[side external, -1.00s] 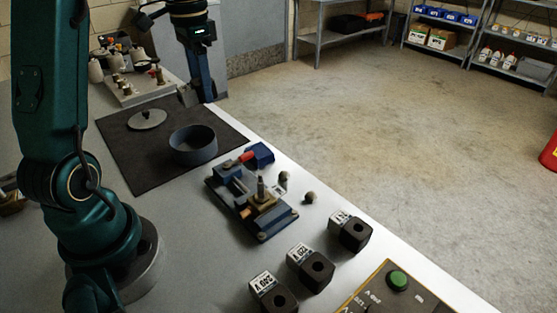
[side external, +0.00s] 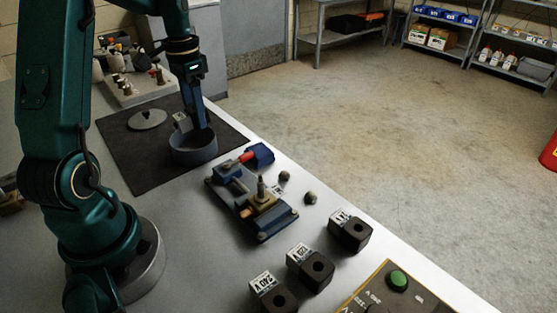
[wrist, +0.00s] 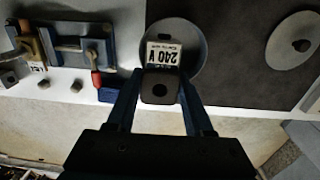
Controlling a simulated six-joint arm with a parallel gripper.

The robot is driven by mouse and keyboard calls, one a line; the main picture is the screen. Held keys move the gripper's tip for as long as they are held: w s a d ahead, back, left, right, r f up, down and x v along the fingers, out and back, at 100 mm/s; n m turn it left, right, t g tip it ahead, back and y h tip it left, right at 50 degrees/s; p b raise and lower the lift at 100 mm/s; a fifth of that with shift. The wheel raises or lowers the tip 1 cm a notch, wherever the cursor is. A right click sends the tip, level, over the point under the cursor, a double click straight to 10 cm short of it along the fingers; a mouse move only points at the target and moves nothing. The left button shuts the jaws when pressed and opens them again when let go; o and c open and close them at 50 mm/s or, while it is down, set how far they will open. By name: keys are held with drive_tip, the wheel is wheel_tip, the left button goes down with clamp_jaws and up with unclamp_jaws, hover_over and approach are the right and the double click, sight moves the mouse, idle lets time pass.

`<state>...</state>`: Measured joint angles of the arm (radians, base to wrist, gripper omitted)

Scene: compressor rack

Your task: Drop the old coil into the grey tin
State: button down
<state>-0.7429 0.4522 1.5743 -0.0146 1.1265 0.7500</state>
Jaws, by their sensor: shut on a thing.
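The old coil is a dark block with a white "240 V" label and a round hole; the wrist view shows it (wrist: 160,88) between my two fingers. My gripper (wrist: 160,100) is shut on it. In the side view my gripper (side external: 196,127) is at the grey tin (side external: 194,151), with the coil's pale label (side external: 181,121) at the tin's rim level or just above. The wrist view shows the round tin (wrist: 193,34) behind the coil, overlapping it. How far the coil is above the tin's floor, I cannot tell. The tin's inside is partly hidden by my fingers.
The tin stands on a dark mat (side external: 130,165) beside a round grey lid (side external: 148,119). A blue vice (side external: 225,203) holds a valve with a bare stem (side external: 261,188). Two small round parts (side external: 310,198) lie beside it. Three labelled coils (side external: 317,270) stand nearer the camera.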

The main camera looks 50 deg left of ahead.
drive_tip(key=shift+c, duration=1)
unclamp_jaws()
drive_tip(key=w+d+r+m+t, duration=0.1)
drive_tip(key=d+r+m, duration=0.1)
drive_tip(key=d+r, duration=0.6)
drive_tip(key=s+d+r+m+t+y, duration=0.1)
drive_tip(key=s+d+r+t, duration=0.1)
drive_tip(key=s+d+r, duration=0.3)
drive_tip(key=s+d+f+n+t, duration=0.2)
drive_tip(key=s+d+f, duration=0.3)
drive_tip(key=d, duration=0.3)
drive_tip(key=shift+s+d+f+n+t+h, duration=0.25)
drive_tip(key=shift+f+n+h, duration=0.2)
drive_tip(key=shift+f, duration=0.25)
